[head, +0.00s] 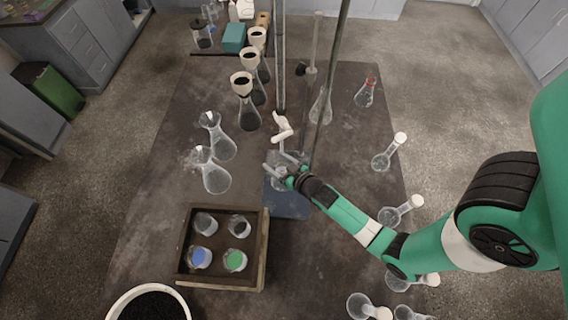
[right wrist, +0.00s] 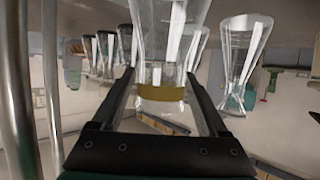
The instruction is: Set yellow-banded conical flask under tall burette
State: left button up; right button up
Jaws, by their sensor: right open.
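The tall burette (head: 280,60) stands upright at the middle of the bench, with a white stopcock (head: 282,128) near its lower end. A blue stand base (head: 290,208) lies below it. My right gripper (head: 281,170) is over that base, just below the stopcock. In the right wrist view the clear conical flask with the yellow band (right wrist: 162,92) stands between the fingers of my right gripper (right wrist: 160,84). The fingers are open, one on each side of it. My left gripper is not in view.
A wooden box (head: 265,250) with several beakers stands at the front left. Two clear flasks (head: 216,178) stand left of the base. Dark-filled flasks with white funnels (head: 248,115) stand behind them. A metal rod (head: 328,90) rises near my right arm. Flasks (head: 390,155) line the right edge.

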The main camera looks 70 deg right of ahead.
jog(key=v, duration=1.2)
jog(key=shift+r+p, duration=0.1)
jog(key=shift+p, duration=0.25)
